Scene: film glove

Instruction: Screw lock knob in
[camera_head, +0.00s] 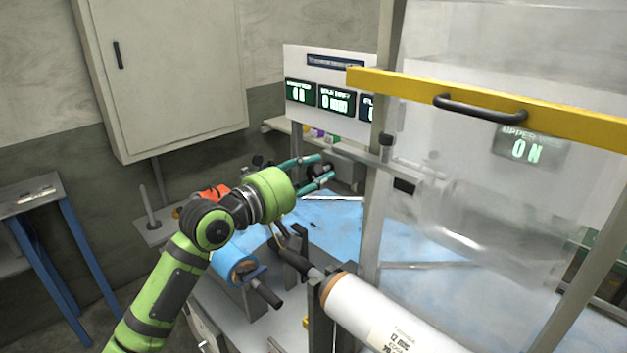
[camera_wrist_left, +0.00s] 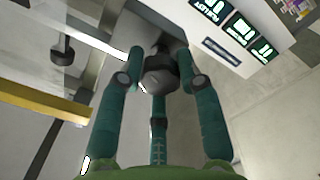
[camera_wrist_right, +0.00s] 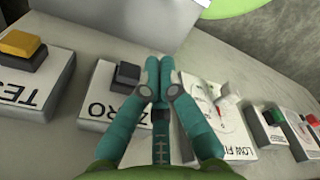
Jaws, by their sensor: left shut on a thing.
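My left gripper (camera_head: 323,169) reaches in from the left, its teal fingers closed around a dark lock knob. In the left wrist view the left gripper (camera_wrist_left: 163,62) has a finger on each side of the black, faceted lock knob (camera_wrist_left: 160,76). The knob's far side and any thread are hidden, so I cannot tell how deep it sits. My right gripper (camera_wrist_right: 158,68) shows only in its wrist view, its fingertips together with nothing seen between them, above a row of labelled switch boxes.
A yellow-edged clear guard (camera_head: 490,106) with a black handle stands at the right. A white film roll (camera_head: 385,318) and a blue roll (camera_head: 232,264) lie in front. A display panel (camera_head: 330,65) stands behind. Another black knob (camera_head: 386,139) sits by the guard post.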

